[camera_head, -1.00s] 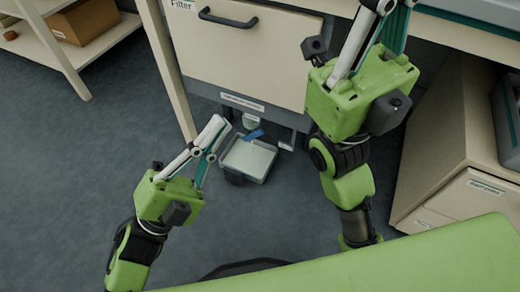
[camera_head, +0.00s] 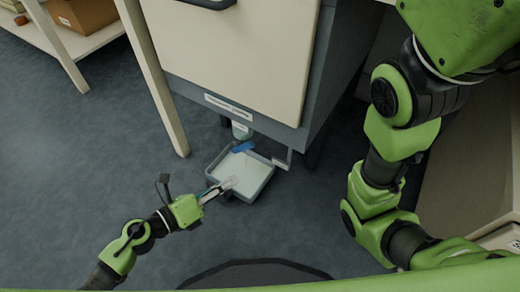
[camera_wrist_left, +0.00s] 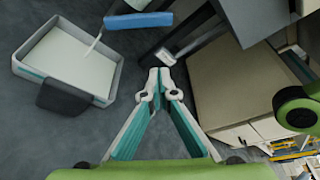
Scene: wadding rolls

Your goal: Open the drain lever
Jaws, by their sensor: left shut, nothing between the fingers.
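The drain lever (camera_head: 243,146) is a small blue bar at the pale drain outlet (camera_head: 241,131) under the cabinet. In the left wrist view the blue lever (camera_wrist_left: 138,20) lies at the top, ahead and left of the fingertips. A grey tray (camera_head: 267,178) with a pale inside sits on the floor below it; the tray (camera_wrist_left: 111,82) also shows at the left of the wrist view. My left gripper (camera_head: 231,183) is shut and empty, low beside the tray's near side and apart from the lever. My right arm is at the right, its fingers out of frame.
The cabinet (camera_head: 250,60) overhangs the lever, with a white label (camera_head: 228,106) on its lower edge and a bracket (camera_head: 285,160) to the right. A table leg (camera_head: 150,80) stands left. The floor (camera_head: 110,140) is clear at left.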

